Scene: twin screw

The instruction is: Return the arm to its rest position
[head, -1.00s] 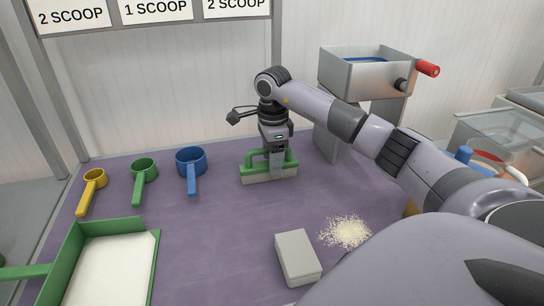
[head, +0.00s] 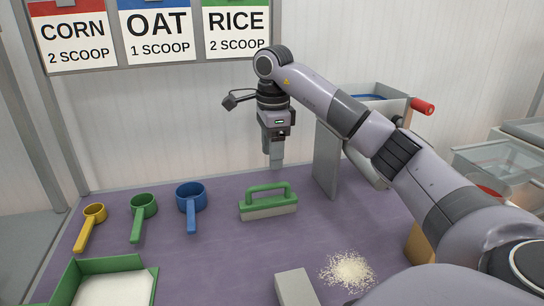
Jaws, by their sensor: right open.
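My right gripper (head: 276,165) is raised in the air above and behind the green-handled brush (head: 268,203), with nothing between its fingers. The fingers point down, and a gap separates them from the brush. The brush stands on the purple table with its handle up. My right arm comes in from the right side of the head view and bends down at the wrist. My left gripper does not show.
Yellow (head: 92,215), green (head: 144,207) and blue (head: 192,197) scoops stand at left. A green-edged tray (head: 78,268) holds white material. A grey block (head: 295,288) and spilled grains (head: 348,270) lie in front. A hopper with a red handle (head: 422,106) stands behind my arm.

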